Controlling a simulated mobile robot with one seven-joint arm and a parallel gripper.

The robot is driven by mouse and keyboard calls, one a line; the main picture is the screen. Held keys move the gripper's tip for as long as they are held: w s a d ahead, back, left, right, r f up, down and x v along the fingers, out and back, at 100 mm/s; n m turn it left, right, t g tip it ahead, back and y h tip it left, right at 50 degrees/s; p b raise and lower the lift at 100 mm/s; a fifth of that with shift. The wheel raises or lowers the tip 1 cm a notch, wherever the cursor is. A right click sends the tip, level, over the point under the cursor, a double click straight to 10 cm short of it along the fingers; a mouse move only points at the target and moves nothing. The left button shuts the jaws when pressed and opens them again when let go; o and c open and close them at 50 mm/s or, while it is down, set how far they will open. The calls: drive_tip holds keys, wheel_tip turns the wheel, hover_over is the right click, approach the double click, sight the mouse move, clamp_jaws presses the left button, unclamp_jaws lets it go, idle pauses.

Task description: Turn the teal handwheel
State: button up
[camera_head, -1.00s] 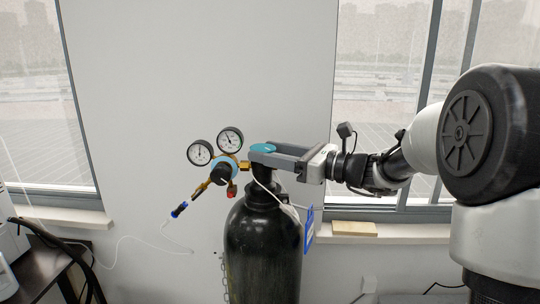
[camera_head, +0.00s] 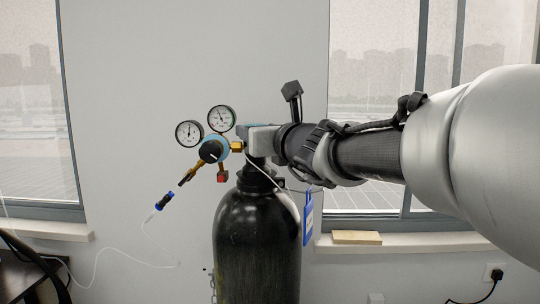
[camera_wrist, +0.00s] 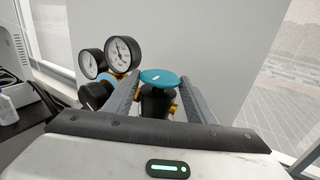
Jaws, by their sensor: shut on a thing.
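The teal handwheel (camera_wrist: 158,77) is a round, flat-topped knob on the valve of a black gas cylinder (camera_head: 257,235). In the wrist view it sits between the two grey fingers of my gripper (camera_wrist: 159,82), one on each side, and the gripper is shut on it. The handwheel is mostly or wholly hidden there. The cylinder stands upright.
Two round gauges (camera_head: 189,133) and a blue regulator (camera_head: 214,150) stick out left of the valve, close to the fingers. A thin white hose (camera_head: 130,264) hangs at the left. A blue tag (camera_head: 308,216) hangs beside the cylinder. The wall is behind.

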drive_tip(key=shift+m+t+h+b, duration=0.35)
drive_tip(key=shift+h+b, duration=0.25)
drive_tip(key=shift+b, duration=0.25)
drive_tip(key=o, duration=0.9)
drive_tip(key=shift+r, duration=0.1)
drive_tip(key=shift+c, duration=0.2)
drive_tip(key=p+v, duration=0.4)
drive_tip(key=v, duration=1.3)
drive_tip(key=shift+s, duration=0.2)
